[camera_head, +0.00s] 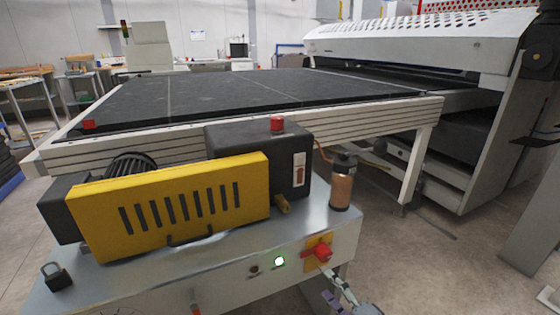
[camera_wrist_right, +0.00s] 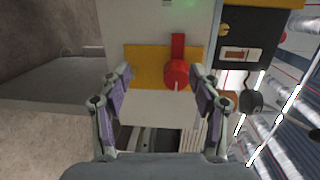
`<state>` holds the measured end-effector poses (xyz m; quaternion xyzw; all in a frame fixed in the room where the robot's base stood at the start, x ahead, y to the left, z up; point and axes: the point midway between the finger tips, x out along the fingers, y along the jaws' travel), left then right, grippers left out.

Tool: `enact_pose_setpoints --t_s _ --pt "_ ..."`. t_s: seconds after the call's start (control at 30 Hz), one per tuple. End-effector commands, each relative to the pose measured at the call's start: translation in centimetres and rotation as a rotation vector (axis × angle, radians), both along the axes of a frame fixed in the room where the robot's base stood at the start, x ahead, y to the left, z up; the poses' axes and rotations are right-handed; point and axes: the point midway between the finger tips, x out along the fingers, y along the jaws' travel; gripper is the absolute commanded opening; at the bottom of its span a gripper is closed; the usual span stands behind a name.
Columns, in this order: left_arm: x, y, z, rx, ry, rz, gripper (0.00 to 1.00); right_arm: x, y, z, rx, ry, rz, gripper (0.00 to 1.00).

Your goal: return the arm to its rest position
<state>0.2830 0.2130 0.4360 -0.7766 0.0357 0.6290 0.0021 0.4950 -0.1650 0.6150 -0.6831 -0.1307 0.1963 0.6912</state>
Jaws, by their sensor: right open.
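My right gripper (camera_head: 338,292) is in the lower right of the head view, just below and in front of the red rotary switch (camera_head: 322,252). The switch sits on a yellow plate (camera_head: 312,264) on the front of the grey machine cabinet. In the right wrist view my right gripper (camera_wrist_right: 160,82) is open, its purple-padded fingers spread and nothing between them. The red switch (camera_wrist_right: 177,74) shows beyond the fingertips, its handle pointing up in that view. Fingers and switch look apart. My left gripper is in neither view.
On the cabinet (camera_head: 330,228) stand a yellow slotted guard (camera_head: 170,205), a black box with a red button (camera_head: 277,124), a copper-coloured cylinder (camera_head: 341,188) and a padlock (camera_head: 56,277). A green lamp (camera_head: 279,261) is lit. A conveyor table (camera_head: 240,98) lies behind. Open floor is at right.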

Motion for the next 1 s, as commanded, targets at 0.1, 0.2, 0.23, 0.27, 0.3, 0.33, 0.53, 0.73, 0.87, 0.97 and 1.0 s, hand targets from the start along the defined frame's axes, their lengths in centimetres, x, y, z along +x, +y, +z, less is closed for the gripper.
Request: enact_pose_setpoints --t_s 0.1,0.2,0.23,0.27,0.3,0.33,0.53,0.73,0.87,0.97,1.0 --pt "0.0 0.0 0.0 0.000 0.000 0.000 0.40 -4.4 3.5 -4.9 -0.380 0.042 0.216 0.63" --pt "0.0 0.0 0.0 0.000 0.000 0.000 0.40 -8.3 3.9 -9.5 -0.686 0.118 0.386 0.63" --pt "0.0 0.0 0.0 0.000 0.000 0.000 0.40 -9.4 3.7 -10.7 -0.760 0.145 0.429 0.63" --pt "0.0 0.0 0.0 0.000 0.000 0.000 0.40 -10.4 3.3 -11.7 -0.831 0.172 0.469 0.63" --pt "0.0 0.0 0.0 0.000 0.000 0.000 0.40 -11.8 2.6 -13.0 -0.918 0.211 0.518 0.63" --pt "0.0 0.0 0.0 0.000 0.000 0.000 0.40 -12.7 2.1 -13.8 -0.975 0.242 0.553 0.63" --pt "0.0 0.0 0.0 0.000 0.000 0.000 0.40 -18.9 -2.7 -17.4 -1.294 0.472 0.749 0.63" --pt "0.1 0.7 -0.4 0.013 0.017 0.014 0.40 -21.2 -5.6 -18.3 -1.392 0.602 0.814 0.63" --pt "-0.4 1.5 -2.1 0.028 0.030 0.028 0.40 -21.6 -6.4 -20.0 -1.395 0.626 0.809 0.63" --pt "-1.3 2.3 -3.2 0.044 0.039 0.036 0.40 -22.5 -7.1 -21.1 -1.402 0.646 0.805 0.63" --pt "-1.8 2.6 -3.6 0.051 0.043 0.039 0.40 -23.0 -7.5 -21.5 -1.406 0.655 0.804 0.63"
